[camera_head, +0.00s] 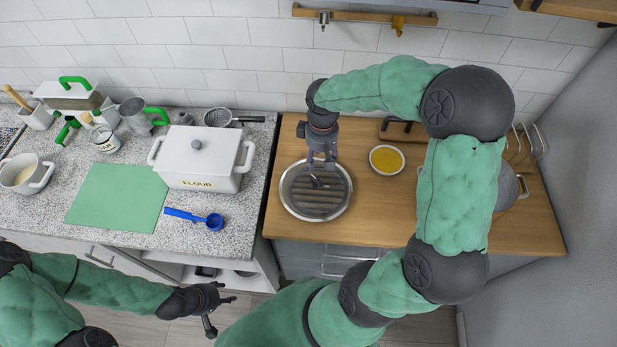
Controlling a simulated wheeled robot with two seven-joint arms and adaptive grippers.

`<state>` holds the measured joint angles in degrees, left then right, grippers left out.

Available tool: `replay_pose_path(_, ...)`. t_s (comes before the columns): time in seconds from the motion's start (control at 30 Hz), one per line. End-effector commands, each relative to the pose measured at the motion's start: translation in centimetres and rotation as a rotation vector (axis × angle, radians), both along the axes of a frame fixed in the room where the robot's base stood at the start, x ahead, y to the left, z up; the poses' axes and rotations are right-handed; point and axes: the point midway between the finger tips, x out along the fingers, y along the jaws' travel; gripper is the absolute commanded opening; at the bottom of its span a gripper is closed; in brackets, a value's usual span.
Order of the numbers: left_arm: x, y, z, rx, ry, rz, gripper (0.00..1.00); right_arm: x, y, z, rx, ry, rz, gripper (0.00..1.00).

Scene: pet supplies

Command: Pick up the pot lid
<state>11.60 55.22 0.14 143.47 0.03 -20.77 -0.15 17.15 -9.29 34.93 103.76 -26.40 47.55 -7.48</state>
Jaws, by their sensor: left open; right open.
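The pot lid (302,201) is a round, see-through disc with a bright metal rim, lying on the wooden counter left of its middle. A small dark knob (317,182) shows at its centre, and brownish stripes show through it. My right gripper (321,164) points down over the far part of the lid, open, with its fingertips close to the knob. I cannot tell whether the fingers touch it. My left gripper (221,312) is open and empty, low in front of the granite counter, well away from the lid.
A bowl of yellow food (386,160) stands right of the lid. A white flour box (202,157), a green mat (118,196) and a blue scoop (212,220) are on the granite counter (240,205). My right arm covers part of the wooden counter (530,215).

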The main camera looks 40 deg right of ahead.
Motion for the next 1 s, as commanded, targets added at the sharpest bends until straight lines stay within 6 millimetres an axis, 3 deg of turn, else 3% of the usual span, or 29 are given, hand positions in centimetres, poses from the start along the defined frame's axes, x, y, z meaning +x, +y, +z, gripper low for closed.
replay_pose_path(0.3,0.0,0.0,-0.5,0.000,0.000,0.000,0.49,0.0,0.0,-4.4,0.001,0.003,0.001,0.52)
replay_pose_path(0.57,0.0,0.0,-0.6,0.000,0.000,0.000,0.49,-0.1,0.1,-6.1,0.002,0.003,-0.001,0.52)
replay_pose_path(0.8,0.0,0.0,-1.0,0.000,-0.001,0.000,0.49,-0.3,0.3,-9.5,0.002,0.003,0.000,0.52)
replay_pose_path(1.0,0.0,0.0,-1.1,0.000,-0.001,0.000,0.49,-0.2,0.2,-10.7,0.001,0.000,0.000,0.52)
